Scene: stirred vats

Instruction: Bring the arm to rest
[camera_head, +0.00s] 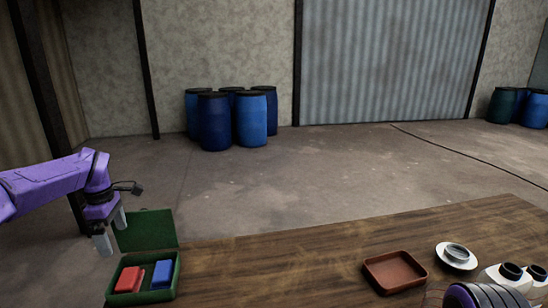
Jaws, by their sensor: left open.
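My left arm (50,184) is purple and comes in from the left. My left gripper (112,235) points down and is open, with nothing between its fingers. The box sits at the table's left end and holds a red block (129,280) and a blue block (162,275). My right gripper is not in view.
The wooden table (290,270) has clear room in its middle. Blue barrels (216,122) stand far behind.

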